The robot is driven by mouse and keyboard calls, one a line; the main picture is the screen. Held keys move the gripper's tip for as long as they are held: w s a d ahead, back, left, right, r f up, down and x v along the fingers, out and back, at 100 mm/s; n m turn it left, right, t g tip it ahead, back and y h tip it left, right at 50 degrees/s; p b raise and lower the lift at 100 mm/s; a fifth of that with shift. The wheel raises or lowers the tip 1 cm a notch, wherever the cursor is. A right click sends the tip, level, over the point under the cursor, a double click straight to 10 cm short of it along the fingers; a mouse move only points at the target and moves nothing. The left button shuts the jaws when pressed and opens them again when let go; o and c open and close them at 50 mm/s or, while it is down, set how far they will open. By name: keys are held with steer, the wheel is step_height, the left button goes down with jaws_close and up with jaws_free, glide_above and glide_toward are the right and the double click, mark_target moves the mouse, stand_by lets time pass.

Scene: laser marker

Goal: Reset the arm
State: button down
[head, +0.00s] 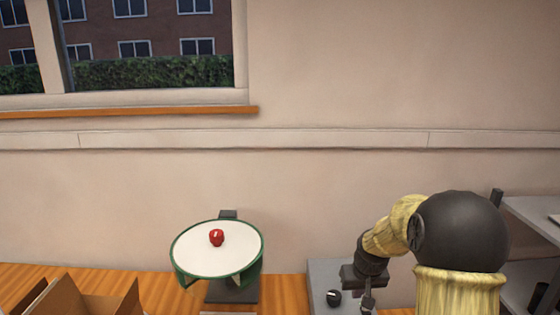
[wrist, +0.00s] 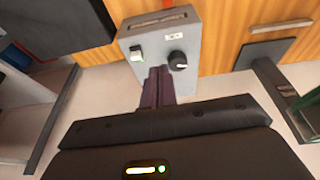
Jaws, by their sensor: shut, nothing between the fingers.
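My arm (head: 455,230), yellow and black, reaches in from the right in the head view. My gripper (wrist: 158,72) is shut and empty; its two dark fingers lie together in the wrist view. It hangs over or just in front of a grey control box (wrist: 205,52). I cannot tell whether the fingers touch the box. In the head view the grey box (head: 322,272) is partly hidden behind my arm, with its knob (head: 333,297) showing.
A round white stand with a green rim (head: 190,262) bears a red apple-like object (head: 216,237), left of the box. An open cardboard box (head: 90,304) is at the lower left. A grey shelf (head: 535,212) stands at the right. The wall rises behind; the space above is clear.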

steer(key=s+a, duration=0.3)
steer(key=s, duration=0.7)
steer(key=s+a+r, duration=0.1)
steer(key=s+a, duration=0.2)
steer(key=s, duration=0.8)
steer(key=shift+r+g, duration=0.25)
steer(key=shift+g, duration=0.15)
steer(key=shift+a, duration=0.1)
steer(key=shift+s, duration=0.1)
